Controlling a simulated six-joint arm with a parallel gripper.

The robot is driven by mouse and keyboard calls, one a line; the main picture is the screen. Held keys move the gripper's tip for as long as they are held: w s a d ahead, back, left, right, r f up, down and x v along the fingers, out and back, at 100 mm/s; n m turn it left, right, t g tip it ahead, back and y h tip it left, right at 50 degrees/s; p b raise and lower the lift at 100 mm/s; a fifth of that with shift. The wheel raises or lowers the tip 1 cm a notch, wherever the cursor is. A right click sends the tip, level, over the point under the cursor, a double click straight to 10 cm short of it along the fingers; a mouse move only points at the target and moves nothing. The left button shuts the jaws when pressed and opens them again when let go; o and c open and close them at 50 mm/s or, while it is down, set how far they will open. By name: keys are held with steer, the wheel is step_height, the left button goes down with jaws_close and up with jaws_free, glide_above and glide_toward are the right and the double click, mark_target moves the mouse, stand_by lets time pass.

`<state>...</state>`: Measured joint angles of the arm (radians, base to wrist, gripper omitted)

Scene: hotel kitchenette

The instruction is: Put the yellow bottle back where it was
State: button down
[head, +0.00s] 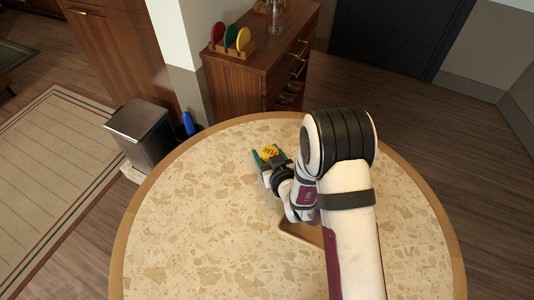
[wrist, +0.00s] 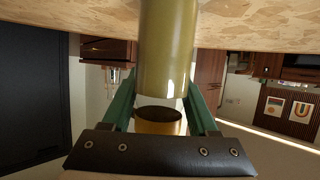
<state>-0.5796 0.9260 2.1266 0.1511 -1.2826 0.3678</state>
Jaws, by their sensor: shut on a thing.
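The yellow bottle shows its round yellow top with dark lettering (head: 270,152) in the head view, at the far part of the round table. My gripper (head: 269,166) has green fingers and is shut on it. In the wrist view, which is upside down, the bottle's olive-yellow body (wrist: 167,50) stands between the green fingers of my gripper (wrist: 160,104), with an amber part near the palm. The bottle looks roughly upright. Its base is out of view, so I cannot tell whether it touches the table.
A shallow tan tray (head: 290,231) lies on the speckled round table (head: 200,230), partly hidden by my arm. The table's left side is clear. Beyond the edge stand a wooden cabinet (head: 237,80) with coloured discs in a rack and a metal bin (head: 140,133).

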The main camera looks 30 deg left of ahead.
steer(key=shift+f, duration=0.3)
steer(key=shift+c, duration=0.8)
jaws_free()
steer(key=shift+r, duration=0.1)
steer(key=v, duration=0.7)
steer(key=shift+s+d, duration=0.2)
steer(key=shift+s, duration=0.05)
